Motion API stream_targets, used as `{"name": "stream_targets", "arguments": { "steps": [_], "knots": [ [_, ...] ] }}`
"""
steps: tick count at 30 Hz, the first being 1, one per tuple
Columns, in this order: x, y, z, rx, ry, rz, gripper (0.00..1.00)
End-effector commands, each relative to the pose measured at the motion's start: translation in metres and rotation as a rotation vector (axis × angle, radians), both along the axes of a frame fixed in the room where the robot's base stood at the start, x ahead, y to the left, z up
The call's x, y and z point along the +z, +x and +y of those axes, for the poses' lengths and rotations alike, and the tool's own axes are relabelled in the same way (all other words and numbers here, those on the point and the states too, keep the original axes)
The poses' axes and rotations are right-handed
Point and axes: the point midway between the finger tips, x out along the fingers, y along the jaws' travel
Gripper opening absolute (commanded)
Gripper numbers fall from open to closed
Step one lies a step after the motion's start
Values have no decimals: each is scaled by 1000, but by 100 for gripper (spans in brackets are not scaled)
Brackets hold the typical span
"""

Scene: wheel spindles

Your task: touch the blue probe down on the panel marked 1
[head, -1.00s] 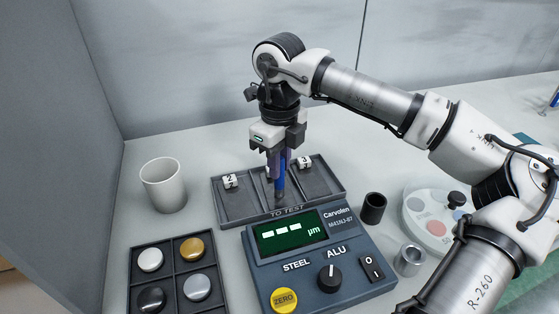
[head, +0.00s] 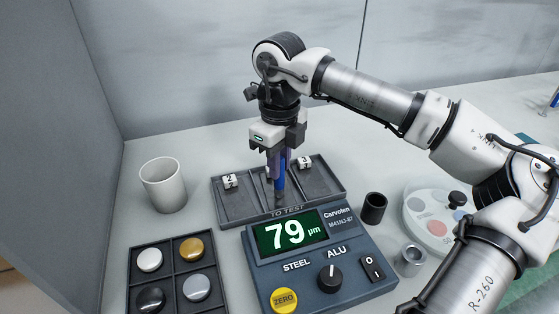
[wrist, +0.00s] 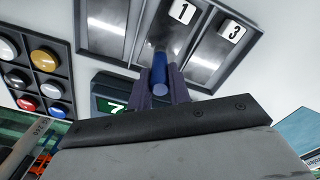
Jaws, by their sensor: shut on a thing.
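My gripper (head: 279,162) is shut on the blue probe (head: 280,185) and holds it upright, tip down, over the dark tray (head: 232,212). The probe's lower end meets the middle compartment; the exact contact is too small to see. In the wrist view the probe (wrist: 160,84) sits between the fingers, below the tag 1 (wrist: 182,12) of the middle panel (wrist: 172,38). In the head view my gripper mostly hides that tag. The gauge display (head: 290,233) reads 79 µm.
Tags 2 (head: 230,181) and 3 (head: 305,162) mark the side compartments. The gauge box with a dial (head: 330,279) and yellow ZERO button (head: 285,300) stands in front. A white cup (head: 163,184) is left, a black cup (head: 374,208) right, a disc tray (head: 174,300) front left.

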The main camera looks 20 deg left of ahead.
Motion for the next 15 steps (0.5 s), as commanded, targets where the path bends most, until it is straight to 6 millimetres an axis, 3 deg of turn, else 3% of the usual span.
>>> {"name": "stream_targets", "arguments": {
  "steps": [8,15],
  "knots": [
    [2,0,0,0,-2,3,0],
    [21,0,0,1,-1,0,0]
  ]
}}
